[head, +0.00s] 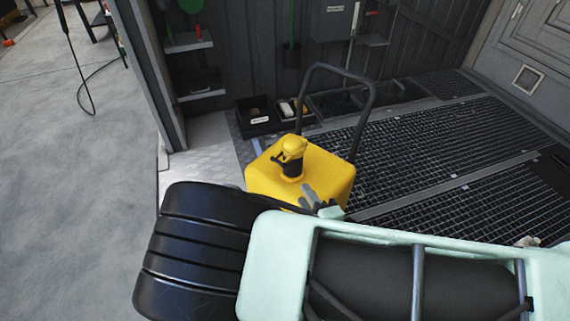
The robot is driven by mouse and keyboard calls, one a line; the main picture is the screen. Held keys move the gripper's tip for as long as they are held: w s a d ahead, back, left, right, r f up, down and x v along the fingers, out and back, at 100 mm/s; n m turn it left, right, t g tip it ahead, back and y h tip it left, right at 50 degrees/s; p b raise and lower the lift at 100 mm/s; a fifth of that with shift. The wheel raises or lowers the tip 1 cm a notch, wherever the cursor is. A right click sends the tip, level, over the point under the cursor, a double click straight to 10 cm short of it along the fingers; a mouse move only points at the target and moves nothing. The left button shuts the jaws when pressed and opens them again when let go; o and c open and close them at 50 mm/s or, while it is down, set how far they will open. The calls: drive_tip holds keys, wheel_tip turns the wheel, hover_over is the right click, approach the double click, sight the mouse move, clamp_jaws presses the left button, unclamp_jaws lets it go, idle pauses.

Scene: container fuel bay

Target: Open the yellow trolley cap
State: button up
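The yellow trolley (262,177) stands upright in the middle of the head view, with a black tubular handle (371,100) rising behind it. Its yellow cap (293,146) sits on a dark neck on top of the body and looks seated. A small grey piece (309,194) with a pale green end shows at the trolley's front edge, beside a dark hose-like strip; I cannot tell what it is. My pale green and black arm crosses the bottom of the view and hides the trolley's lower front. I cannot make out my gripper's fingers.
Black bins (257,118) stand behind the trolley by the dark wall, with small shelves (189,42) above. Dark floor grating (455,135) lies to the right. Open concrete floor (65,150) is on the left, with a hanging black cable (73,60).

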sight(277, 161)
drive_tip(key=w+a+n, duration=0.1)
drive_tip(key=w+a, duration=0.1)
drive_tip(key=w, duration=0.3)
drive_tip(key=w+a+n+y+b, duration=0.1)
drive_tip(key=w+a, duration=0.2)
drive_tip(key=w, duration=0.2)
drive_tip(key=w+a+y+b, duration=0.1)
drive_tip(key=w+a, duration=0.1)
drive_tip(key=w, duration=0.3)
drive_tip(key=shift+w+a+f+n+t, duration=0.25)
drive_tip(key=shift+f+n+t, duration=0.05)
drive_tip(key=shift+n+t, duration=0.1)
clamp_jaws()
